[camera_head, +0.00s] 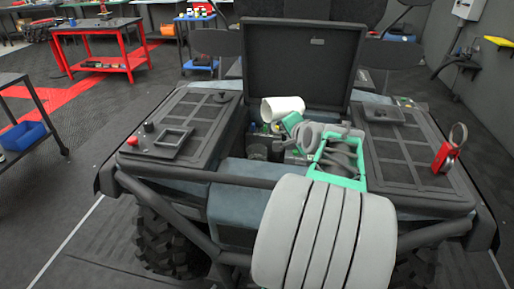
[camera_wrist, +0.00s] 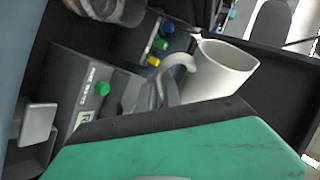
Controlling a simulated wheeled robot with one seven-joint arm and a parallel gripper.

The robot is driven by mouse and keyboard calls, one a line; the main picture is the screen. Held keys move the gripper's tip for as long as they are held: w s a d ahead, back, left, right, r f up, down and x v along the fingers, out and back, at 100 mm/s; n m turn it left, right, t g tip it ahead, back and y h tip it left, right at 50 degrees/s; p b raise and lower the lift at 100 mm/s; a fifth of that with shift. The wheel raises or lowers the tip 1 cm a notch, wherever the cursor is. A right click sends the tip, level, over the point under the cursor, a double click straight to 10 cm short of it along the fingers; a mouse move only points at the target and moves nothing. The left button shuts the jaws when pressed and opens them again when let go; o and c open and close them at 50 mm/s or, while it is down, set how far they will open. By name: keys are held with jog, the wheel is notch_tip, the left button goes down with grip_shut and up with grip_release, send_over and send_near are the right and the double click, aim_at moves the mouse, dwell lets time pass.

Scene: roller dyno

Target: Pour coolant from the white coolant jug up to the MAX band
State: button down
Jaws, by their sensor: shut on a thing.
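The white coolant jug (camera_head: 281,106) is above the open bay at the rear of the vehicle. It lies tilted well over, its wide end toward the left in the head view. In the wrist view the jug (camera_wrist: 222,70) shows with its curved handle (camera_wrist: 178,68). My gripper (camera_head: 294,122) is shut on the jug at its right side; the fingertips are mostly hidden. A clear, round vessel (camera_wrist: 112,8) is cut off at the top of the wrist view; I cannot tell whether it is the coolant reservoir. No MAX band or coolant stream can be made out.
The raised black lid (camera_head: 303,62) stands behind the jug. Black side panels (camera_head: 190,118) flank the bay. A dark box with a green cap (camera_wrist: 103,88) and small blue, green and yellow caps (camera_wrist: 154,61) sit close below. A red tag with a ring (camera_head: 446,157) is at right.

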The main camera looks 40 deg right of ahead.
jog(key=shift+r+b, duration=0.15)
jog(key=shift+b, duration=0.15)
jog(key=shift+r, duration=0.1)
jog(key=p, duration=0.3)
jog(key=shift+s+r+m+p, duration=0.15)
jog(key=shift+r+m+p, duration=0.15)
jog(key=shift+p, duration=0.05)
jog(key=m+y+p, duration=0.1)
jog(key=y+p, duration=0.1)
jog(key=p, duration=0.2)
jog(key=shift+r+p, duration=0.1)
jog(key=shift+p, duration=0.3)
jog(key=shift+a+f+m+y, duration=0.3)
jog(key=shift+a+f+m, duration=0.1)
jog(key=shift+f, duration=0.1)
jog(key=shift+a+f+p, duration=0.1)
jog(key=shift+f+p, duration=0.1)
jog(key=shift+p, duration=0.15)
